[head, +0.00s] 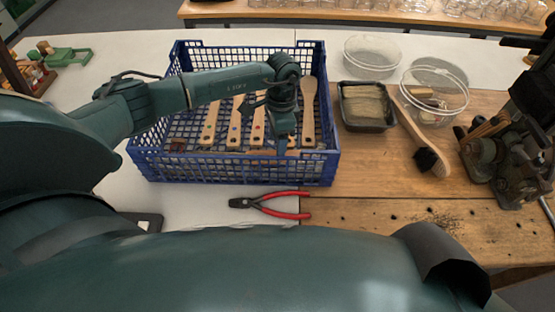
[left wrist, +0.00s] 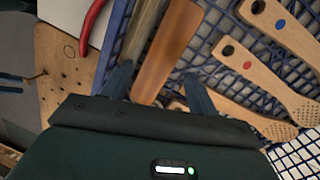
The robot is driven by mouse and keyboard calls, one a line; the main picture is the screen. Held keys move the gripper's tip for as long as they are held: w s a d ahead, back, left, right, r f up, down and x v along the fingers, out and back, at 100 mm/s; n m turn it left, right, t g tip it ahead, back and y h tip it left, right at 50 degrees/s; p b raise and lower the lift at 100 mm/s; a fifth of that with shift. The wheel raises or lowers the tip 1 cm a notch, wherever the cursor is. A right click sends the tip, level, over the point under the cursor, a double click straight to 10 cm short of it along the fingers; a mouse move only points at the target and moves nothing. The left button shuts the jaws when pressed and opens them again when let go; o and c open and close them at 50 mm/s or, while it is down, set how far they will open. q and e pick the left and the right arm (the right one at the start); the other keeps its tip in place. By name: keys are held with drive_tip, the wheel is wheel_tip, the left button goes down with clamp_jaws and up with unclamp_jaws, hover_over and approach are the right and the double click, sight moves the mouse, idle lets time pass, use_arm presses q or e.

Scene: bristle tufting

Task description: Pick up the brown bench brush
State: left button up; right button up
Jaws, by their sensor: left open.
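My left gripper (head: 284,128) is over the right part of the blue crate in the head view. In the left wrist view its two fingers (left wrist: 158,88) are apart. A reddish-brown wooden piece (left wrist: 168,50) lies between and beyond them, probably the brown bench brush; its bristles are not visible, and I cannot tell whether the fingers touch it. An olive-grey strip (left wrist: 142,35) runs beside it. In the head view the gripper partly hides this spot. A wooden-handled brush with black bristles (head: 430,155) lies outside the crate on the right.
The blue crate (head: 235,170) holds several pale wooden handles (head: 308,110) with coloured dots. Red-handled pliers (head: 270,205) lie in front. A grey tray (head: 366,108), clear round containers (head: 372,52) and a dark machine (head: 505,150) stand to the right.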

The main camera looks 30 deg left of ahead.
sight(289, 153)
use_arm(q)
drive_tip(key=shift+f, duration=0.5)
wheel_tip(289, 153, down, 4)
drive_tip(key=b, duration=0.3)
drive_tip(key=shift+s+d+r, duration=0.15)
drive_tip(key=shift+r, duration=0.05)
drive_tip(key=shift+f+b, duration=0.25)
drive_tip(key=shift+b, duration=0.15)
drive_tip(key=shift+r, duration=0.1)
drive_tip(key=c, duration=0.3)
drive_tip(key=shift+s, duration=0.1)
drive_tip(key=c, duration=0.6)
drive_tip(key=shift+c, duration=0.5)
use_arm(e)
drive_tip(key=shift+w+a+f+t, duration=0.2)
drive_tip(key=shift+a+f+t, duration=0.15)
drive_tip(key=shift+f, duration=0.25)
drive_tip(key=shift+a, duration=0.1)
